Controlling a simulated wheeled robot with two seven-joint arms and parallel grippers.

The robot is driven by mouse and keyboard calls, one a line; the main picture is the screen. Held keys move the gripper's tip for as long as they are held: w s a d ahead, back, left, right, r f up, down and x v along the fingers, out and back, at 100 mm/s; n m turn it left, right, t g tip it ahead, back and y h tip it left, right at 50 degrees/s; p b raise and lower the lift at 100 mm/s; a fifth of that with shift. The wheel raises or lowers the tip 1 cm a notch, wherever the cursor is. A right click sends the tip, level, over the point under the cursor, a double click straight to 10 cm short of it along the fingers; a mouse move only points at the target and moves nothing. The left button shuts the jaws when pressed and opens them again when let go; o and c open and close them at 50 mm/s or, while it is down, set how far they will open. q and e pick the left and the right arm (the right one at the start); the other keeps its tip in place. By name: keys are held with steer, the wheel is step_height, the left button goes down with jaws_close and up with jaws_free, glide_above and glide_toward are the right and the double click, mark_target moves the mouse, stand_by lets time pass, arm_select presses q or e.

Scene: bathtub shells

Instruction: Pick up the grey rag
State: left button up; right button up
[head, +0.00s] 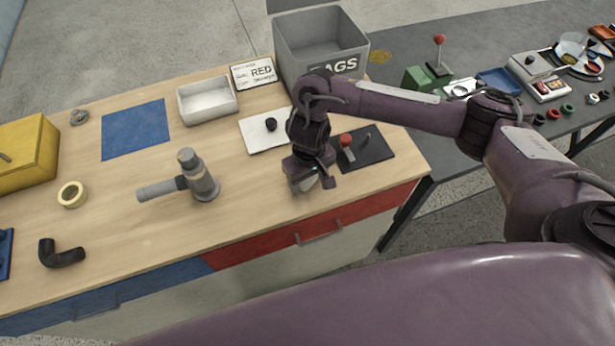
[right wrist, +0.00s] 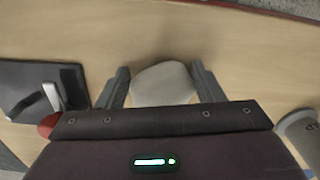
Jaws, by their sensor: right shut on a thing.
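The grey rag (right wrist: 163,83) shows in the right wrist view as a pale, rounded, bunched lump between the two fingers. My right gripper (right wrist: 161,88) is shut on it. In the head view my right gripper (head: 309,186) points down over the front part of the wooden table, and a little of the pale rag shows at its fingertips. Whether the rag still touches the table is hard to tell. My left gripper is not in view.
A grey bin (head: 292,62) lettered "AGS" stands behind my right arm. A black plate (head: 375,150) with a red-knobbed lever is right of the gripper. A grey pipe fitting (head: 203,182) stands to the left. A small grey crumpled thing (head: 79,117) lies at the far left.

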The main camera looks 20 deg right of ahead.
steer(key=r+p, duration=0.1)
steer(key=r, duration=0.3)
steer(key=r+p, duration=0.1)
steer(key=r, duration=0.3)
steer(key=shift+w+r+p, duration=0.2)
steer(key=shift+r+p, duration=0.05)
steer(key=shift+p, duration=0.15)
step_height(320, 180, up, 11)
steer(key=shift+s+r+p, duration=0.2)
steer(key=shift+p, duration=0.15)
